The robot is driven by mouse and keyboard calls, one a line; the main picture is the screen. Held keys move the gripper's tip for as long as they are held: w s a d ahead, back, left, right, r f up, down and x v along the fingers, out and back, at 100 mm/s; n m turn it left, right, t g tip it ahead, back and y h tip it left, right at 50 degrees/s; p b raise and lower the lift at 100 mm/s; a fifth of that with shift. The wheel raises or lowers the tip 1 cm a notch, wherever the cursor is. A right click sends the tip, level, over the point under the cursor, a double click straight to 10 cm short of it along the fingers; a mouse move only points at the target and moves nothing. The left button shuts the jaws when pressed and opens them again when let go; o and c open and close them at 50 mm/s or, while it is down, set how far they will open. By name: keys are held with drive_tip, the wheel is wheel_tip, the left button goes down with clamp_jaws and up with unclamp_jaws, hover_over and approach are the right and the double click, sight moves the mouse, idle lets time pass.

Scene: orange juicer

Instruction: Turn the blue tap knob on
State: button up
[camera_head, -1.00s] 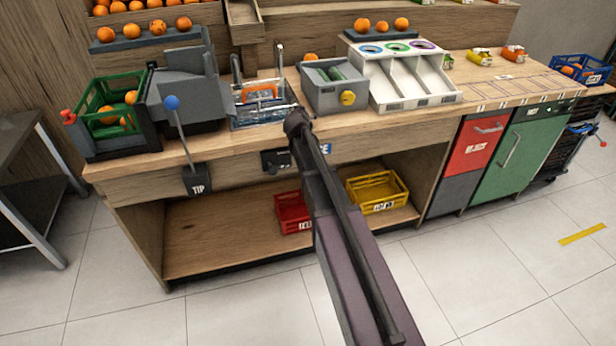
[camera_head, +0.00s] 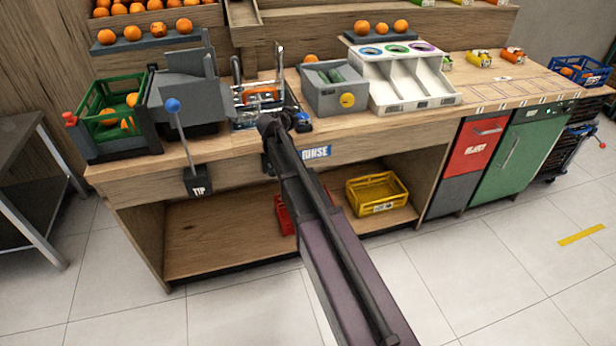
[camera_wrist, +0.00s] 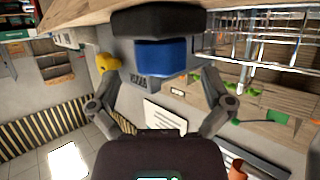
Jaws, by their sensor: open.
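The blue tap knob (camera_head: 302,121) sits at the counter's front edge, just right of my arm's end, above the blue rinse label. In the wrist view the blue knob (camera_wrist: 163,58) is a short blue block under a black part. My gripper (camera_wrist: 156,78) is open, with one finger on each side of the knob's position in the picture. No contact can be made out. In the head view my forearm hides the gripper's fingers.
A wire rack basin (camera_head: 262,97) stands behind the knob. A lever with a blue ball (camera_head: 172,104) stands to the left. The lower shelf holds a yellow crate (camera_head: 377,205).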

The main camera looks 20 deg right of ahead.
drive_tip(key=p+v, duration=0.4)
drive_tip(key=v, duration=0.7)
drive_tip(key=s+f+n+g+y+p, duration=0.2)
drive_tip(key=s+n+g+y+p, duration=0.1)
drive_tip(key=s, duration=0.8)
drive_tip(key=s+d+f+n+g+y+p, duration=0.1)
drive_tip(key=s+g, duration=0.4)
drive_tip(key=s, duration=0.6)
drive_tip(key=shift+s+d+f+n+y+p, duration=0.3)
drive_tip(key=shift+f+n+y+p, duration=0.4)
drive_tip(key=shift+n+y+p, duration=0.55)
drive_tip(key=shift+y, duration=0.25)
drive_tip(key=s+a+r+n+g+y+p, duration=0.1)
drive_tip(key=s+a+n+y, duration=0.1)
drive_tip(key=s, duration=0.4)
drive_tip(key=shift+s+a+g+y, duration=0.2)
drive_tip(key=shift+g+y, duration=0.1)
